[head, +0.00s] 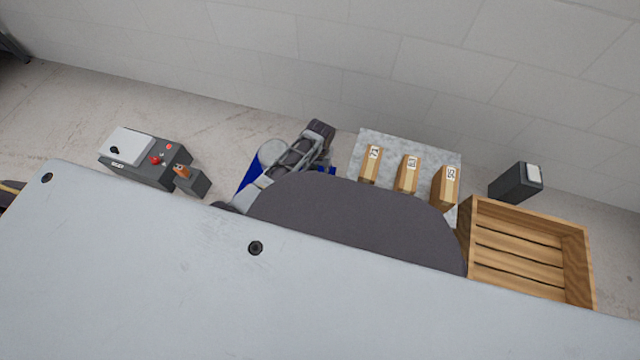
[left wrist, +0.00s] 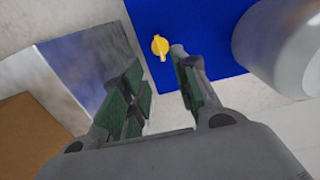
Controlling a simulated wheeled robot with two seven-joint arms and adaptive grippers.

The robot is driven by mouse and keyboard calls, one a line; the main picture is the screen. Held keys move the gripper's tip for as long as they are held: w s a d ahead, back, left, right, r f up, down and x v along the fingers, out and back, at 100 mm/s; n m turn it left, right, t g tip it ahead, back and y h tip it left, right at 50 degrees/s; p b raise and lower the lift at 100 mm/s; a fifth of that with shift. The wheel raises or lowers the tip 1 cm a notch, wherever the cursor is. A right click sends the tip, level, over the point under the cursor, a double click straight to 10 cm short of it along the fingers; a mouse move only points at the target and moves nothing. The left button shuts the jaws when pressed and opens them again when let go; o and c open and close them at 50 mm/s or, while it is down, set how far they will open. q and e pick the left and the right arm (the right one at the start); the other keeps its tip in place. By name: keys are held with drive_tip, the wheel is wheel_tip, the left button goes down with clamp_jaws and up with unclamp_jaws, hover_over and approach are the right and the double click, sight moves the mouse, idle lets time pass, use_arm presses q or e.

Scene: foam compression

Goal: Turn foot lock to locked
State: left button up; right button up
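A small yellow knob (left wrist: 160,46), which looks like the foot lock, sits on a flat blue surface (left wrist: 205,30) in the left wrist view. Its narrow tab points down in the picture, towards my gripper. My left gripper (left wrist: 157,62) is open with its green-padded fingers apart and empty. The knob shows just beyond and between the fingertips; I cannot tell the exact gap. In the head view the blue unit (head: 250,178) is partly hidden by my grey arm, and the knob does not show there. My right gripper is not in view.
A silver cylinder (left wrist: 285,45) stands close on the blue unit. A grey plate (head: 400,145) holds three labelled wooden blocks. A control box (head: 145,172) is at left; a wooden crate (head: 580,265) and dark box (head: 510,185) are at right.

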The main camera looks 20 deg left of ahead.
sight(320, 184)
use_arm(q)
drive_tip(key=shift+f+b, duration=0.75)
drive_tip(key=shift+f, duration=0.8)
drive_tip(key=shift+f+b, duration=0.95)
drive_tip(key=shift+f, duration=0.6)
drive_tip(key=shift+f+b, duration=1.3)
drive_tip(key=shift+f, duration=0.9)
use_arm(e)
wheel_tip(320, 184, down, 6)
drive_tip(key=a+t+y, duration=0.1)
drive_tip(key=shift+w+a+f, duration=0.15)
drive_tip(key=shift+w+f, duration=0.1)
use_arm(q)
clamp_jaws()
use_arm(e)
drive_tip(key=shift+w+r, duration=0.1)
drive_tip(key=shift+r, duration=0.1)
